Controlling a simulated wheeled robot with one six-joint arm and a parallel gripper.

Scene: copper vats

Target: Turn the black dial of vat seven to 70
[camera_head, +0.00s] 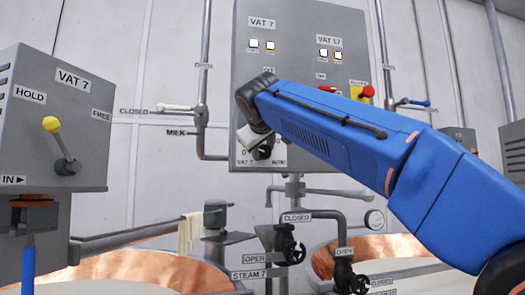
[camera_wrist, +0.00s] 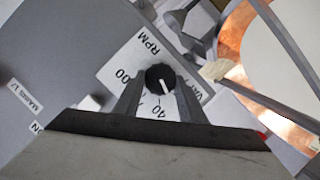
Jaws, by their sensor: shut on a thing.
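The black dial of vat seven (camera_wrist: 158,76) sits on a white scale plate (camera_wrist: 122,62) lettered RPM, with a 40 and part of a 100 readable. Its white pointer mark slants to the lower right in the wrist view, near the 40 side; I cannot read an exact value. My gripper (camera_wrist: 160,88) is shut on the dial, one finger on each side. In the head view the dial (camera_head: 263,153) shows low on the grey panel (camera_head: 285,60), under my gripper (camera_head: 262,145), which partly hides the scale.
Pipes and black valve wheels (camera_head: 293,252) stand below. A grey box with a yellow-knobbed lever (camera_head: 51,124) is at the left. Copper vats (camera_head: 150,268) lie beneath.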

